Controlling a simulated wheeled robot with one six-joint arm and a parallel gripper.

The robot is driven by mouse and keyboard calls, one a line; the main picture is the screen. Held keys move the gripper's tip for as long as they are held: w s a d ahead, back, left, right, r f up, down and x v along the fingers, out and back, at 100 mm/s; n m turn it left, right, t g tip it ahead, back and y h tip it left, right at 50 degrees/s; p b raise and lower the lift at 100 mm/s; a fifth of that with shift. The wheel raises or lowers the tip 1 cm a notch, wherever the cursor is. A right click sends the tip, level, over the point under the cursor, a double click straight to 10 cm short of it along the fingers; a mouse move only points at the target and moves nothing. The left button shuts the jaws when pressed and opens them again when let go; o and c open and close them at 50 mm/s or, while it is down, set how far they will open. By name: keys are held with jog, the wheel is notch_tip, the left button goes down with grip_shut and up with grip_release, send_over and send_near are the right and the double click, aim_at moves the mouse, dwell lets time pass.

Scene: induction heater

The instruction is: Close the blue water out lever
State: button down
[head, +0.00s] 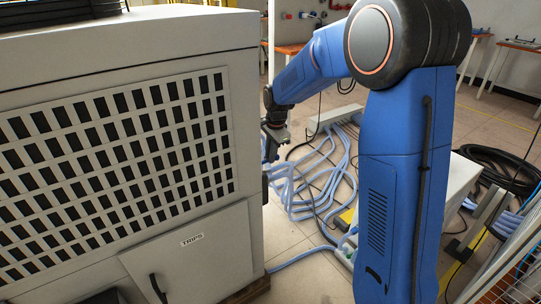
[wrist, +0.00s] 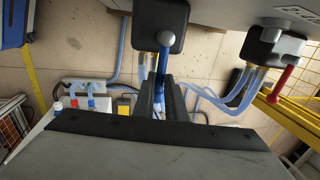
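The blue water out lever (wrist: 162,66) shows in the wrist view, below a black valve block (wrist: 148,22), with a grey round knob (wrist: 166,39) at its upper end. My gripper (wrist: 163,84) has its two dark fingers on either side of the lever's lower part. The fingers are close together, but I cannot tell whether they press on the lever. In the head view my gripper (head: 273,140) is at the cabinet's right edge, partly hidden, and the lever cannot be made out.
A second black block (wrist: 268,46) with a red lever (wrist: 283,86) is to the right in the wrist view. The grey cabinet (head: 225,130) fills the left of the head view. Light blue hoses (head: 310,185) run across the floor beside it.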

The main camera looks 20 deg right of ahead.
jog(key=shift+s, duration=0.1)
jog(key=shift+s+m+h, duration=0.2)
jog(key=shift+s+m, duration=0.4)
jog(key=shift+m, duration=0.55)
jog(key=shift+s+m+h, duration=0.2)
jog(key=shift+s+m, duration=0.35)
jog(key=shift+m, duration=0.6)
jog(key=c, duration=1.8)
grip_release()
jog(key=shift+r, duration=0.15)
notch_tip(320, 180, up, 7)
jog(key=s, duration=0.1)
jog(key=shift+s, duration=0.25)
jog(key=shift+c, duration=0.2)
